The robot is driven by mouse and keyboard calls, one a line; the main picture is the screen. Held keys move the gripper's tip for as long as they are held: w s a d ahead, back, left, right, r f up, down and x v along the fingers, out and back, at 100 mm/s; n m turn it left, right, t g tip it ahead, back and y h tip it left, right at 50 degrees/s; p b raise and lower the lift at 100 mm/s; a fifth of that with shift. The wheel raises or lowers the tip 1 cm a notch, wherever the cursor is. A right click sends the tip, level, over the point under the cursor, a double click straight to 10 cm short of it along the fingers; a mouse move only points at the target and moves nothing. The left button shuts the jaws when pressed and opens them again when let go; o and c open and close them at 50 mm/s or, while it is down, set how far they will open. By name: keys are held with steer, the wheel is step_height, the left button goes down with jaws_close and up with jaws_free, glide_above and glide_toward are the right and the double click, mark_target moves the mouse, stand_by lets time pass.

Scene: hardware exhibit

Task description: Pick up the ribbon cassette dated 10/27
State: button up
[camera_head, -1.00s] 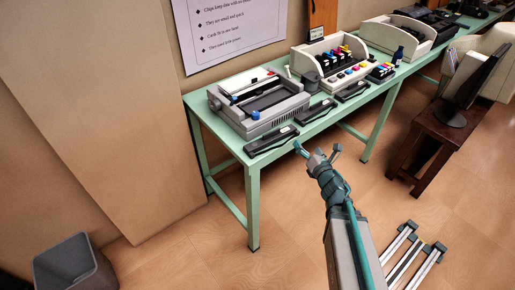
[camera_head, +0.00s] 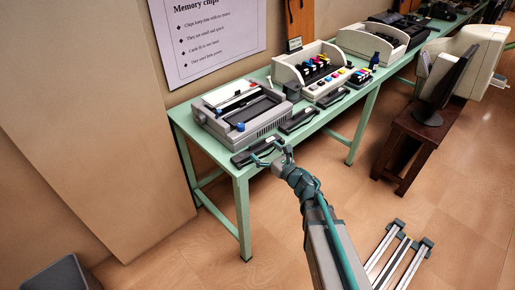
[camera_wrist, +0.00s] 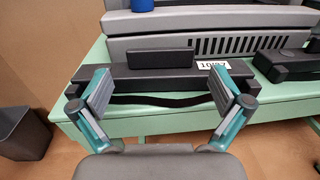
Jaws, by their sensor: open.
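The ribbon cassette (camera_wrist: 150,80) is a long dark bar with a raised block and a white label reading 10/27. It lies at the front edge of the green table, before the grey printer. In the head view it is the nearest dark cassette (camera_head: 244,157), partly behind my gripper (camera_head: 268,153). In the wrist view my gripper (camera_wrist: 163,90) is open and empty, with one finger towards each end of the cassette. The cassette shows between and beyond the fingers, and a dark ribbon strip hangs along its near side. Whether the fingers touch it, I cannot tell.
Two similar cassettes lie farther along the table, one in the middle (camera_head: 298,120) and one beyond it (camera_head: 332,97). The grey printer (camera_head: 240,112) stands close behind the near cassette. The green table (camera_head: 215,160) has little bare room at its front edge.

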mark_target(258, 144)
steer(key=p+x, duration=0.2)
steer(key=x, duration=0.3)
steer(key=shift+d, duration=0.1)
steer(key=c, duration=1.1)
steer(key=shift+r, duration=0.15)
steer(key=shift+s+r+b, duration=0.1)
steer(key=shift+r+b, duration=0.4)
steer(key=shift+r, duration=0.25)
steer(key=s+d+r, duration=0.2)
steer(key=r, duration=0.1)
steer(key=s+d+r+p, duration=0.1)
steer(key=s+d+r, duration=0.1)
steer(key=r, duration=0.1)
steer(key=s+d+r+p, duration=0.1)
steer(key=s+d+r, duration=0.1)
steer(key=r, duration=0.2)
steer(key=shift+s+d, duration=0.4)
